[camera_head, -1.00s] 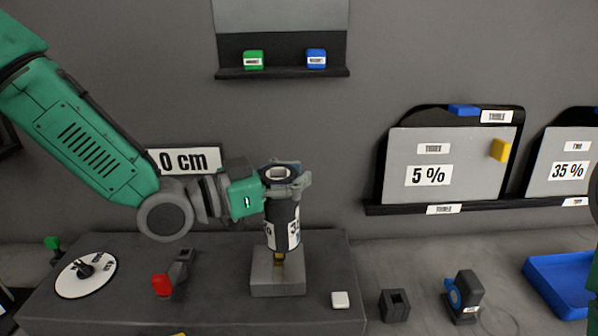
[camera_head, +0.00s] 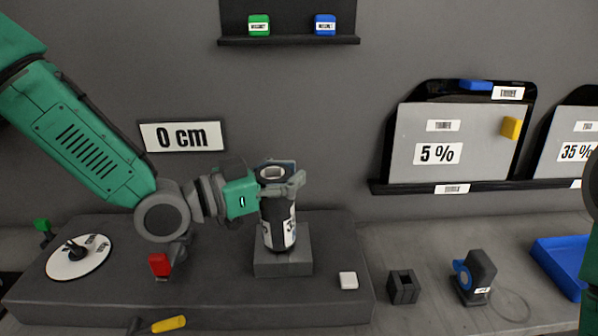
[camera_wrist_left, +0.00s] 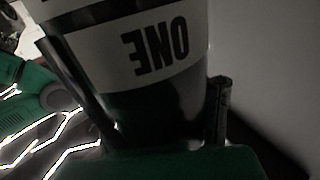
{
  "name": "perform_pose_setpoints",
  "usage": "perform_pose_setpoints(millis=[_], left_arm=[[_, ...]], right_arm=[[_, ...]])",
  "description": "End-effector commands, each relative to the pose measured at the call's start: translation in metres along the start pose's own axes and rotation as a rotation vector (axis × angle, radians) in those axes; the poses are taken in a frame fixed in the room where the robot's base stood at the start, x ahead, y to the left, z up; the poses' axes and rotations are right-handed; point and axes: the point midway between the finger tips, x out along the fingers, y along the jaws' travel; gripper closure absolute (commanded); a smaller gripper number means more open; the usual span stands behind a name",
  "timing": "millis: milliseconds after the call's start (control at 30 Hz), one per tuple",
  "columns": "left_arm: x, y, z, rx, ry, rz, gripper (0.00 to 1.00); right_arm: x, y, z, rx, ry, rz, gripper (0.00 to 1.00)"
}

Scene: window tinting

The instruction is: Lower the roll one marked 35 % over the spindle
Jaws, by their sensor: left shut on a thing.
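The roll (camera_head: 279,222) is a dark upright cylinder with a white label, partly turned away in the head view. In the left wrist view the roll (camera_wrist_left: 155,55) fills the middle, and its label reads "ONE" upside down. My left gripper (camera_head: 280,180) is shut on the roll near its top. The roll's lower end is at the grey block (camera_head: 283,264) that bears the spindle. The spindle itself is hidden by the roll. I cannot tell whether the roll's bottom touches the block. My right gripper is out of view.
A small white block (camera_head: 348,280) lies right of the spindle block. A black square holder (camera_head: 403,287), a blue-and-black dispenser (camera_head: 474,277) and a blue tray (camera_head: 566,262) stand further right. A red-ended tool (camera_head: 159,264) and a white dial (camera_head: 78,257) are left.

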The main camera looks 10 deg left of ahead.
Motion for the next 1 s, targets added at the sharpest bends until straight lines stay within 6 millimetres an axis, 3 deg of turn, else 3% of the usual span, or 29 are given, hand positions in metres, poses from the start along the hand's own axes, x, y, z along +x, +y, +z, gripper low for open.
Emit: perform_pose_setpoints(millis=[1000], left_arm=[[0.0025,0.0019,0.0032,0.003,0.001,0.001,1.0]], right_arm=[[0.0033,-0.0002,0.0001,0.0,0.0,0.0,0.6]])
